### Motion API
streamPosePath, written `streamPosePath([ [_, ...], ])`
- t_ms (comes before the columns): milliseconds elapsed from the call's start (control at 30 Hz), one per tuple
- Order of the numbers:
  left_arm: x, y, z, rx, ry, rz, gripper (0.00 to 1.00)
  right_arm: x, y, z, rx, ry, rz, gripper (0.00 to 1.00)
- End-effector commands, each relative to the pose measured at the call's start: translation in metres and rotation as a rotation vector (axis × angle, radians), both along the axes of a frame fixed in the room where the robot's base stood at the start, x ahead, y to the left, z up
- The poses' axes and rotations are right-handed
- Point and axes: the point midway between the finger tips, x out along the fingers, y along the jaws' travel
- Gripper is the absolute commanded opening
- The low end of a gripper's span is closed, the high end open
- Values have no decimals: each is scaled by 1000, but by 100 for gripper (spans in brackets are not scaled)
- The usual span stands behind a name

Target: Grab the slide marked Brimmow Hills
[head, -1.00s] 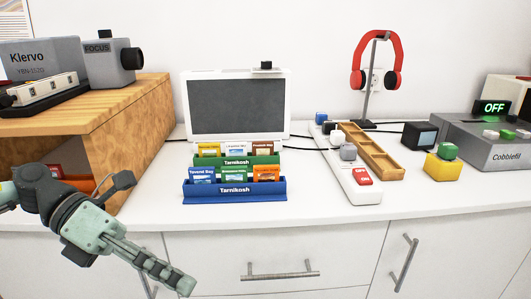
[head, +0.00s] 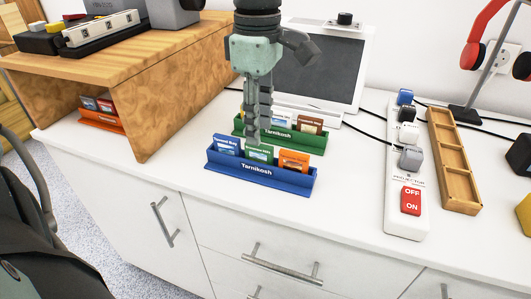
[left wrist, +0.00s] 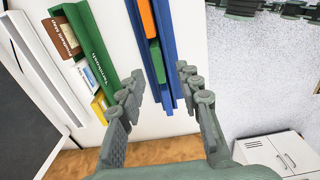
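A blue rack (head: 250,174) marked Tarnikosh stands on the white counter with a blue, a green and an orange slide. The middle, green slide (head: 261,153) has a white label too small to read surely; it appears to be Brimmow Hills. My left gripper (head: 257,137) points down just above and behind the green slide, partly covering it. In the left wrist view the gripper (left wrist: 160,75) is open, its fingers on either side of the blue rack (left wrist: 168,70), with the green slide (left wrist: 155,52) and orange slide (left wrist: 147,18) upright inside. My right gripper is out of view.
A green rack (head: 300,141) with several slides stands close behind the blue one. An orange rack (head: 103,122) sits under the wooden shelf (head: 160,120) at left. A screen (head: 320,70) is behind; a power strip (head: 405,225) and wooden tray (head: 455,165) lie right.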

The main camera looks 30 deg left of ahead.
Motion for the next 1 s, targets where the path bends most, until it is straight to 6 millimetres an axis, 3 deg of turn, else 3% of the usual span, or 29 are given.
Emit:
streamPosePath([
  [400, 1, 3, -54, -3, 2, 3, 34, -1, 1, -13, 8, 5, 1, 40],
  [667, 2, 3, -57, -3, 0, 3, 34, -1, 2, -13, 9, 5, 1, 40],
  [933, 2, 3, -57, -3, 0, 3, 2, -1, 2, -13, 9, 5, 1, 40],
  [1000, 2, 3, -57, -3, 0, 3, 0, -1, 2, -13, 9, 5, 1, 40],
])
